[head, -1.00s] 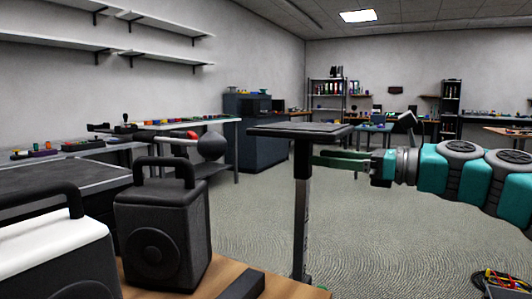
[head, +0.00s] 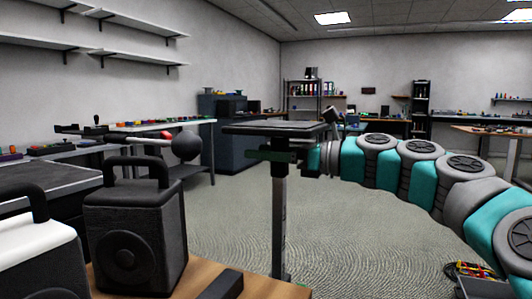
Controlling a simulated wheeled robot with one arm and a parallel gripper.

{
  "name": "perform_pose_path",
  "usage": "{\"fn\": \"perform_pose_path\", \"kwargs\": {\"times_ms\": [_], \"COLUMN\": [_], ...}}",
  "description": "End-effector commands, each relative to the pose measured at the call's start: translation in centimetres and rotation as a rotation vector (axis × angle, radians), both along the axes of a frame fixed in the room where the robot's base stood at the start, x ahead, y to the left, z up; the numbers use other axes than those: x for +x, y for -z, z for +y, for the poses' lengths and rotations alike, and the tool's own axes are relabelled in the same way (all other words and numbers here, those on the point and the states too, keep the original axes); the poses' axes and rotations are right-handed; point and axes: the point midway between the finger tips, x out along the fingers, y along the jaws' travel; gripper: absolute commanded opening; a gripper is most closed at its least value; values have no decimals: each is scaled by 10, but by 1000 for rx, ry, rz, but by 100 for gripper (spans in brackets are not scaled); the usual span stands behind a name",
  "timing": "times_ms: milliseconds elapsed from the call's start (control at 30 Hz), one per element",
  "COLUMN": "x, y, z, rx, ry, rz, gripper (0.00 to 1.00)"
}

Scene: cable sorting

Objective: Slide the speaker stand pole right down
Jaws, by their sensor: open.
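The speaker stand has a flat dark top plate (head: 288,128) on an upright grey pole (head: 279,222). A dark sleeve sits high on the pole just under the plate. My gripper (head: 279,155) reaches in from the right, level with that sleeve. Its dark green fingers cross the pole just below the plate. The jaws are open; whether they touch the sleeve I cannot tell.
A black speaker (head: 135,222) and a white-topped speaker (head: 38,250) stand at the front left. A dark block (head: 222,284) lies on the wooden table (head: 282,290). Coloured cables (head: 480,272) lie at the lower right.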

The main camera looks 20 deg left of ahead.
Motion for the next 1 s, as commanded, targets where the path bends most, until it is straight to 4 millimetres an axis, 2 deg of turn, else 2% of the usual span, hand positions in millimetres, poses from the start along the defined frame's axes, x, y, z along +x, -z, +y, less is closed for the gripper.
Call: {"fn": "perform_pose_path", "kwargs": {"times_ms": [67, 700, 1000], "x": [0, 0, 0], "y": [0, 0, -1], "z": [0, -1, -1], "rx": [0, 0, 0], "ry": [0, 0, 0], "rz": [0, 0, -1], "gripper": [70, 0, 0]}}
